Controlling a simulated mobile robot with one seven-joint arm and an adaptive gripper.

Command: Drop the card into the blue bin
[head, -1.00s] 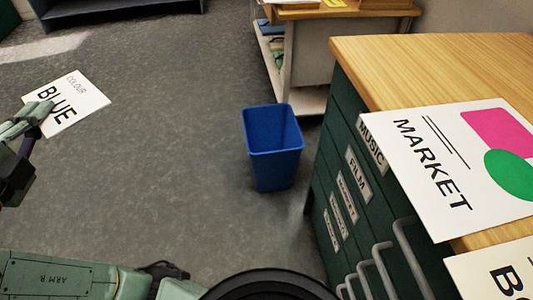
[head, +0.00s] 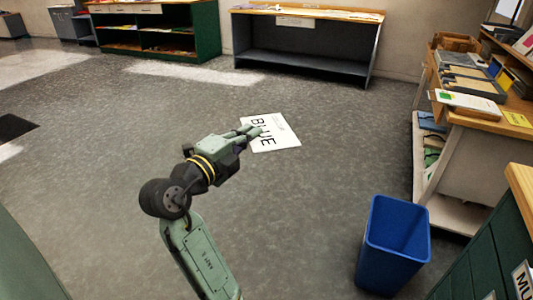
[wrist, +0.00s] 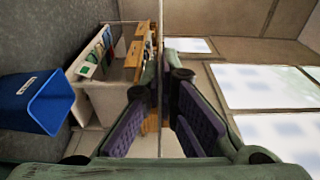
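The white card (head: 280,137), printed BLUE in black, is held up in front of my gripper (head: 252,133) in the head view. In the wrist view the card (wrist: 160,45) shows edge-on as a thin upright line between the purple-padded fingers of my gripper (wrist: 161,80), which is shut on it. The blue bin (head: 393,245) stands upright on the floor at the lower right of the head view, apart from the card. The bin (wrist: 35,105) also shows at the left of the wrist view. The bin's bottom inside is hidden.
A wooden-topped unit (head: 475,150) with books and papers stands behind the bin at the right. A dark green drawer cabinet (head: 480,260) is at the lower right. Low shelves (head: 305,60) line the back wall. The grey floor between gripper and bin is clear.

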